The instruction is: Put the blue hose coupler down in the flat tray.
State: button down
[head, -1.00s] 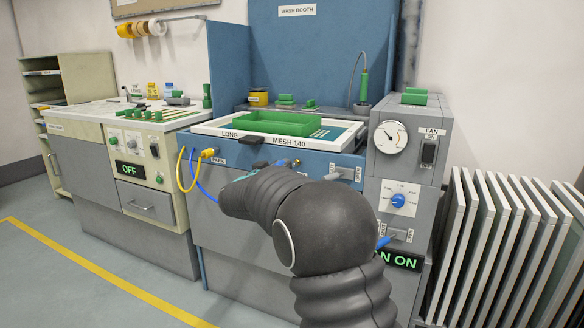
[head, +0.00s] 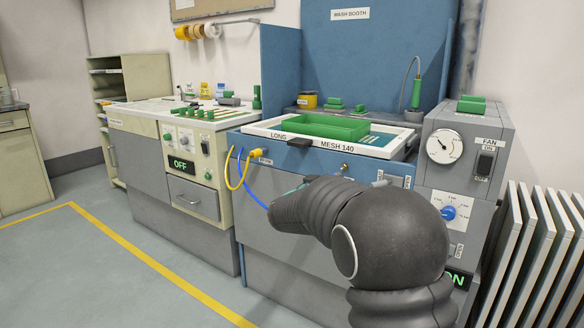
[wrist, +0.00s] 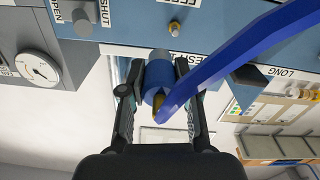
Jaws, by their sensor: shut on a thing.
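The blue hose coupler (wrist: 158,76) is between the fingers of my gripper (wrist: 158,84) in the wrist view. It has a brass-coloured tip and a grey end towards the blue panel; I cannot tell whether that end touches the panel. A thick blue hose (wrist: 235,45) crosses beside it. In the head view my dark arm hides the coupler and most of my gripper; the blue hose (head: 253,196) shows left of the arm. A shallow green tray (head: 322,133) lies on the white frame marked MESH 140, above and behind my arm. I cannot tell whether it is the flat tray.
The wash booth front (head: 330,165) is close behind my arm. A yellow hose (head: 232,178) loops from it at left. The fan cabinet (head: 455,150) and a rack of upright screens (head: 530,250) stand at right. Open floor (head: 90,270) lies at left.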

jog(key=s+f+n+t+y, duration=0.1)
jog(key=s+f+y, duration=0.1)
jog(key=s+f, duration=0.3)
jog(key=s+d+f+n+t+y, duration=0.1)
jog(key=s+f, duration=0.4)
jog(key=f, duration=0.7)
jog(key=s+f+n+y, duration=0.1)
jog(key=s+f+y, duration=0.1)
jog(key=s+f, duration=0.4)
notch_tip(320, 180, down, 2)
jog(key=shift+d+f+n+t+y, duration=0.2)
jog(key=shift+n+t+y, duration=0.1)
jog(key=shift+n+t, duration=0.1)
